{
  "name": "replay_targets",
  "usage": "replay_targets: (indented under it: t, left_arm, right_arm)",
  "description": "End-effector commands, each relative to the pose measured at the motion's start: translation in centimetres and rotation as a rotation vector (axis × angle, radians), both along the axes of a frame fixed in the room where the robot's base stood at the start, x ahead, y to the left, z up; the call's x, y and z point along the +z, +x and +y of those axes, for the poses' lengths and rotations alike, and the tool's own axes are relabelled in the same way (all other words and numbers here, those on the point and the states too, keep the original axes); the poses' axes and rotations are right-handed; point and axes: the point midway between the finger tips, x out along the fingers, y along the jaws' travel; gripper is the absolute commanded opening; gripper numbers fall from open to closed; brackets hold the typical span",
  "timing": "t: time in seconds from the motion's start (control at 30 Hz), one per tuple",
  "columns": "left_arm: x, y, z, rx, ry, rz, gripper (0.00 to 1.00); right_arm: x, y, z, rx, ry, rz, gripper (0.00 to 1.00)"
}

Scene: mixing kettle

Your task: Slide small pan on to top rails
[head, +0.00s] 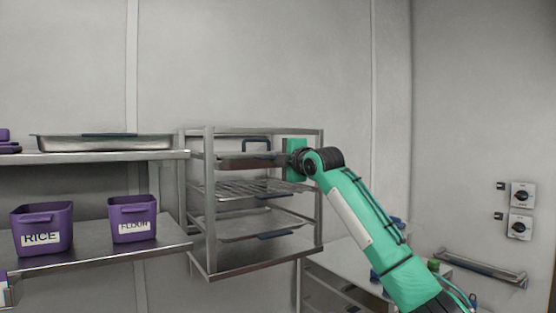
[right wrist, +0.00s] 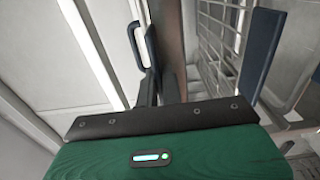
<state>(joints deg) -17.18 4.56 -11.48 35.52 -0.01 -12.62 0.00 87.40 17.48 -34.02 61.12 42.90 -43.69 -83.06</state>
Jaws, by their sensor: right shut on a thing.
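The small pan (head: 248,161) is a shallow metal pan at the top level of the open metal rack (head: 208,190). It looks roughly level, but I cannot tell how fully it sits on the rails. A blue handle (head: 256,143) shows above its far side; a blue handle also shows in the right wrist view (right wrist: 135,45). My right gripper (head: 289,159) is at the rack's right side, shut on the small pan. In the right wrist view, the pan's edge (right wrist: 168,38) runs away from between the fingers (right wrist: 160,90). My left gripper is not in view.
Lower in the rack are a wire shelf (head: 245,188) and a tray (head: 245,222) with blue handles. At left, a shelf holds a large pan (head: 105,143); below stand purple RICE (head: 42,225) and FLOUR (head: 132,212) bins. The rack's posts are close to my right gripper.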

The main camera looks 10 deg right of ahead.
Motion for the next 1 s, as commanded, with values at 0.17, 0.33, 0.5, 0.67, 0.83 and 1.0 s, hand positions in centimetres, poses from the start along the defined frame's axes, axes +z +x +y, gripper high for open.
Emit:
replay_targets:
  t: [0.17,0.33,0.5,0.67,0.83,1.0]
  left_arm:
    - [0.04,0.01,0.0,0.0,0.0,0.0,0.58]
    - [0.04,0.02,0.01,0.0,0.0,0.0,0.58]
    - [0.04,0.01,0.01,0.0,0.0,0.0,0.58]
    - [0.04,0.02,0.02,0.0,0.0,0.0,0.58]
    - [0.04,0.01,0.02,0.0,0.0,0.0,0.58]
    - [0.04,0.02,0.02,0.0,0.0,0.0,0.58]
  right_arm:
    - [0.5,-0.09,0.05,0.002,0.003,-0.011,0.0]
    - [0.33,0.11,0.13,0.002,0.003,-0.012,0.0]
    - [0.17,0.28,0.19,0.002,0.003,-0.012,0.0]
    - [0.14,0.32,0.19,0.002,0.003,-0.012,0.0]
    - [0.15,0.31,0.19,0.002,0.003,-0.012,0.0]
    - [0.13,0.31,0.19,0.002,0.003,-0.011,0.19]
